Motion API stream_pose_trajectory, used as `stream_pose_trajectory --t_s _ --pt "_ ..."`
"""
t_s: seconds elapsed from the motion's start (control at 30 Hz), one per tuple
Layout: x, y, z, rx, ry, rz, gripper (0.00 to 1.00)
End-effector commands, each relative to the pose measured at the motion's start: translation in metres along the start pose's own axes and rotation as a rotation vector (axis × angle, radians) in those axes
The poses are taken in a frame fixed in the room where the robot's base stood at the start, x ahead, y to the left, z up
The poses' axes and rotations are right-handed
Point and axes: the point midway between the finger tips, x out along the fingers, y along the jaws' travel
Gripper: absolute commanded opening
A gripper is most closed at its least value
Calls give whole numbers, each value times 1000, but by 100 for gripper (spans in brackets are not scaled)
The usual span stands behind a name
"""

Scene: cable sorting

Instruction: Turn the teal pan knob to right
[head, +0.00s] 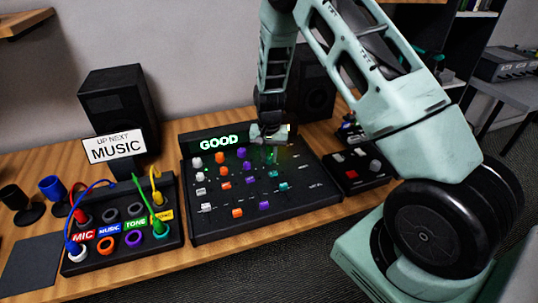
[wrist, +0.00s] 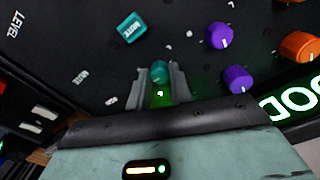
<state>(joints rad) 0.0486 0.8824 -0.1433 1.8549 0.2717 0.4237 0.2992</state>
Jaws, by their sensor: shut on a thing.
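The teal pan knob (wrist: 160,72) sits between my gripper's two fingers in the wrist view, on the black mixer panel (head: 215,222). My gripper (wrist: 160,88) points down at the panel and is shut on this knob. A green glow lies on the panel around the fingers. In the head view my gripper (head: 270,135) is at the panel's upper right part, and it mostly hides the knob. The knob's pointer direction is too small to tell. A lit sign (head: 219,142) on the mixer reads "GOOD".
A teal mute button (wrist: 132,28) and purple knobs (wrist: 220,35) stand close to the fingers. Orange and white knobs fill the panel's left side. A cable box (head: 120,250) with plugged cables stands left, under an "UP NEXT MUSIC" sign (head: 114,146). A small black box (head: 355,175) stands right.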

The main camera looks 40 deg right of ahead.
Motion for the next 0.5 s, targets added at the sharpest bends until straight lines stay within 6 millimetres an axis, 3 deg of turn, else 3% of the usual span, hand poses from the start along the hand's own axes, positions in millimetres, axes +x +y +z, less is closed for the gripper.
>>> stream_pose_trajectory --t_s 0.27,0.3,0.37,0.5 --pt "-1 -1 -1 1 4 -2 0" --pt "-1 -1 -1 1 4 -2 24" --pt "-1 0 -1 1 3 -2 40" --pt "-1 0 -1 0 2 -1 43"
